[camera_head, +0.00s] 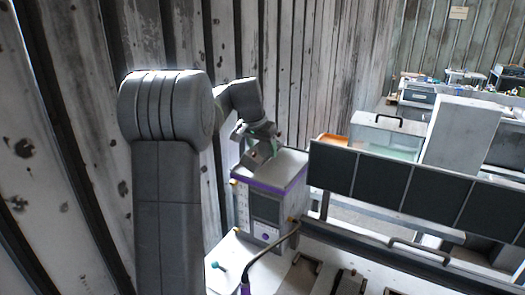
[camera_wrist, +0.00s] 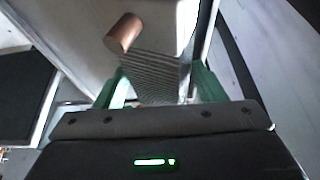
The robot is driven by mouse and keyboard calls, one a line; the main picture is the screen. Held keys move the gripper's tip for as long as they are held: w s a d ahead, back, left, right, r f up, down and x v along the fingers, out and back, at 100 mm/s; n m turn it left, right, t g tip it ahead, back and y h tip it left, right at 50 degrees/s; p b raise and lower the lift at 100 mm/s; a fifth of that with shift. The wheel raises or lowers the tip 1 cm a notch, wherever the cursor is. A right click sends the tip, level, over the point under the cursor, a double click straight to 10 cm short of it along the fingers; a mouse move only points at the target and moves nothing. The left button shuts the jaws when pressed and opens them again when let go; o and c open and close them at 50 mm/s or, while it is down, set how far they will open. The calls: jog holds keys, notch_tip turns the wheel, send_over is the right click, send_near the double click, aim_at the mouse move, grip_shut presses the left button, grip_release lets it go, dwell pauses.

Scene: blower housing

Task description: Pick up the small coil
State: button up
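A small copper-coloured cylinder (camera_wrist: 122,33), which looks like the small coil, shows in the wrist view at the upper left, just beyond my left green finger. It is on or against a pale surface. My gripper (camera_wrist: 160,70) has its two green fingers spread apart. A grey ribbed metal surface (camera_wrist: 155,80) shows between the fingers; I cannot tell whether they touch it. The copper piece is outside the gap between the fingers. In the head view my gripper (camera_head: 259,151) is low over the top of a grey box with purple trim (camera_head: 268,208); the coil cannot be made out there.
In the head view, a row of dark panels (camera_head: 410,195) stands to the right of the box. A glass-sided case (camera_head: 385,137) and a tall pale block (camera_head: 460,133) are behind them. A ribbed wall (camera_head: 300,70) is close behind my arm. A curved dark handle (camera_head: 262,262) stands in front.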

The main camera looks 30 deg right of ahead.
jog(key=shift+w+d+f, duration=0.2)
jog(key=shift+w+f, duration=0.1)
jog(key=shift+f, duration=0.2)
jog(key=shift+w+d+f, duration=0.2)
jog(key=shift+w+f, duration=0.1)
jog(key=shift+f, duration=0.2)
jog(key=shift+w, duration=0.15)
jog(key=shift+a+r, duration=0.1)
jog(key=shift+r, duration=0.1)
jog(key=shift+s+r, duration=0.1)
jog(key=shift+s, duration=0.15)
jog(key=shift+c, duration=1.2)
jog(key=shift+w, duration=0.1)
jog(key=c, duration=0.7)
notch_tip(320, 180, up, 11)
jog(key=shift+r, duration=0.15)
notch_tip(320, 180, up, 3)
jog(key=p, duration=0.3)
